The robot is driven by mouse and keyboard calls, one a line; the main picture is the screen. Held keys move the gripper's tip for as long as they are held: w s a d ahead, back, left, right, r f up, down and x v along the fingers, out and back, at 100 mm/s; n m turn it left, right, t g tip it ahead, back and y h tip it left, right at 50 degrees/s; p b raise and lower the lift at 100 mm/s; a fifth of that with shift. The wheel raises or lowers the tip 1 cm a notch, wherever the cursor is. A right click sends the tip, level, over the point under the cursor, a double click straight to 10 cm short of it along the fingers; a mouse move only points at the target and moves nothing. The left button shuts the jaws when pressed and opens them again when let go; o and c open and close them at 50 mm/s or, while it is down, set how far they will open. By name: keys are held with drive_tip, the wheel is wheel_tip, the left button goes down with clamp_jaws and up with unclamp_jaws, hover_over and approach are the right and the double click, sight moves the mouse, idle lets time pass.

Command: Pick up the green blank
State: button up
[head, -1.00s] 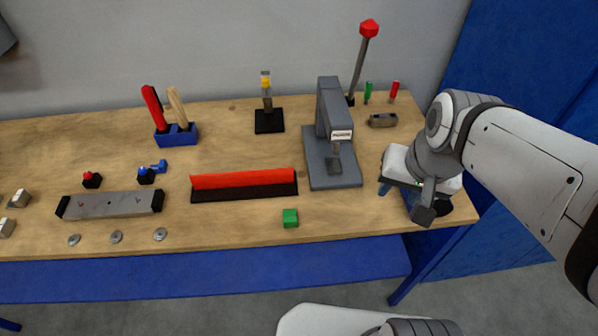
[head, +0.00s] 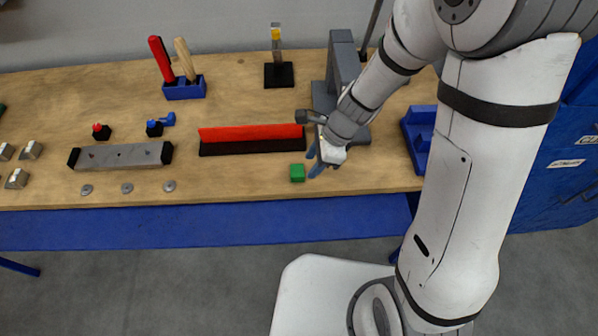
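The green blank (head: 297,173) is a small green block near the front edge of the wooden workbench top. My gripper (head: 313,162) is just to the right of it in the head view, with its blue fingers pointing left toward the block. The two fingers show apart with nothing seen between them. I cannot tell from this view how high the fingertips are above the bench or whether they touch the block.
A red bar on a black base (head: 252,139) lies behind and left of the blank. A grey press (head: 343,65) stands behind my gripper, partly hidden by my arm. A blue stand (head: 416,135) is to the right. Several grey discs (head: 169,186) lie at front left.

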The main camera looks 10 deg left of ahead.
sight(306, 180)
drive_tip(key=x, duration=0.5)
drive_tip(key=shift+w+f, duration=0.1)
drive_tip(key=shift+f, duration=0.1)
clamp_jaws()
